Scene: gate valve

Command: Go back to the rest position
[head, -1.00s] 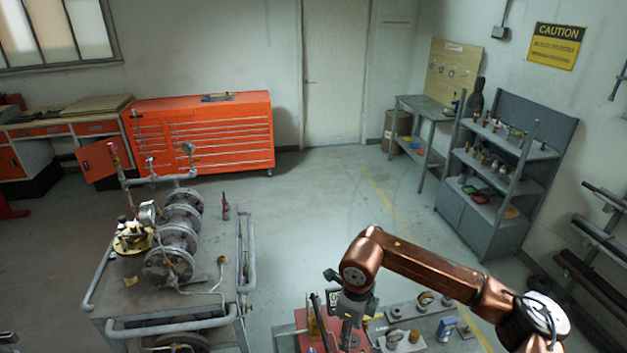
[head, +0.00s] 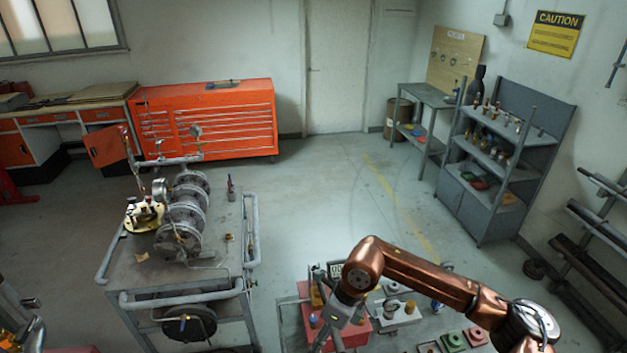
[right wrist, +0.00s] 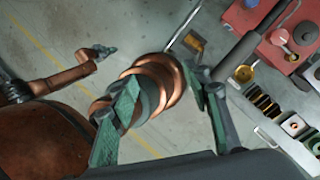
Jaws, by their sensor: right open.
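My right arm reaches in from the lower right of the head view, and its gripper (head: 328,335) points down in front of the red box. The flanged valve assembly (head: 187,207) sits on a grey trolley (head: 120,265) at the left, clear of my right gripper.
A low table carries a red box (head: 357,333), metal fittings (head: 398,310) and coloured blocks (head: 453,342) around my right gripper. An orange tool cabinet (head: 225,130) and grey shelves (head: 490,215) stand behind. The floor (head: 320,210) between them is clear.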

